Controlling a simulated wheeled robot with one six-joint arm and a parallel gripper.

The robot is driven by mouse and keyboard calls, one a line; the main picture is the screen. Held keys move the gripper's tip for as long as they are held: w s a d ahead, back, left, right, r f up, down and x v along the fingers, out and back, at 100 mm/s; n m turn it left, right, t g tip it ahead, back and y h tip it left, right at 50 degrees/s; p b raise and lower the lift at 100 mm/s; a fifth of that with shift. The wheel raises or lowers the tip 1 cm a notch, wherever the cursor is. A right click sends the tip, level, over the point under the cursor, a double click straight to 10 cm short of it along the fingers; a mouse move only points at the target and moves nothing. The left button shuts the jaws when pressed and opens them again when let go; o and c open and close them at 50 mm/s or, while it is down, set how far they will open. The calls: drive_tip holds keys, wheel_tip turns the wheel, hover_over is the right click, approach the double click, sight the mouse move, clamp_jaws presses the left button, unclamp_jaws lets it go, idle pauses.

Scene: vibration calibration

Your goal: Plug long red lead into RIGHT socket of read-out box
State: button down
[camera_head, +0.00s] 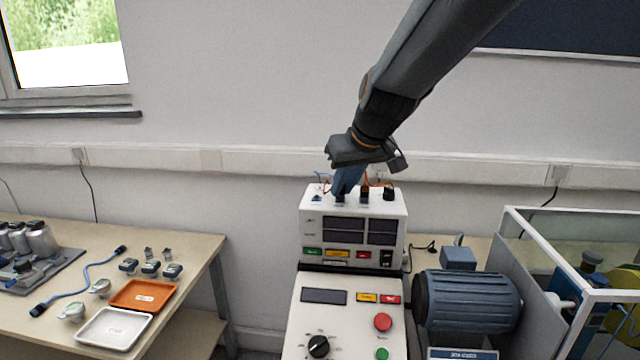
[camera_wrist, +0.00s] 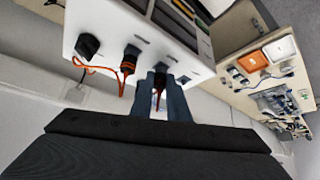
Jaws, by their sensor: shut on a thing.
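The white read-out box (camera_head: 352,256) stands upright with dark displays on its front. My gripper (camera_head: 341,194) points down at its top, between an orange lead's plug (camera_head: 365,195) and a small dark socket (camera_head: 317,198) at the left. In the wrist view my fingers (camera_wrist: 166,92) are shut on a red lead's end (camera_wrist: 158,100), mostly hidden between them. Its tip is hidden, so I cannot tell whether it is in a socket. The orange lead's plug (camera_wrist: 128,63) sits in the box top beside the fingers, and the small socket (camera_wrist: 183,80) is on their other side.
A black knob (camera_head: 389,193) stands at the top's right end. A control console (camera_head: 345,325) is in front. A motor (camera_head: 467,301) and a clear-walled guard (camera_head: 580,235) are at the right. The left table holds an orange tray (camera_head: 120,303) and a white tray (camera_head: 90,338).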

drive_tip(key=shift+f, duration=0.2)
drive_tip(key=c, duration=1.6)
unclamp_jaws()
drive_tip(key=shift+w+d+n+y+b, duration=0.1)
drive_tip(key=shift+n+y+b, duration=0.45)
drive_tip(key=shift+b, duration=1.35)
drive_tip(key=shift+c, duration=0.4)
drive_tip(key=shift+d+n+g+y+b, duration=0.15)
drive_tip(key=shift+n+g+y+b, duration=0.35)
drive_tip(key=shift+n+b, duration=1.3)
drive_tip(key=shift+w+d+n+g+y+b, duration=0.2)
drive_tip(key=shift+n+g+y+b, duration=0.65)
drive_tip(key=shift+b, duration=0.9)
drive_tip(key=shift+w+n, duration=0.1)
drive_tip(key=shift+n, duration=0.6)
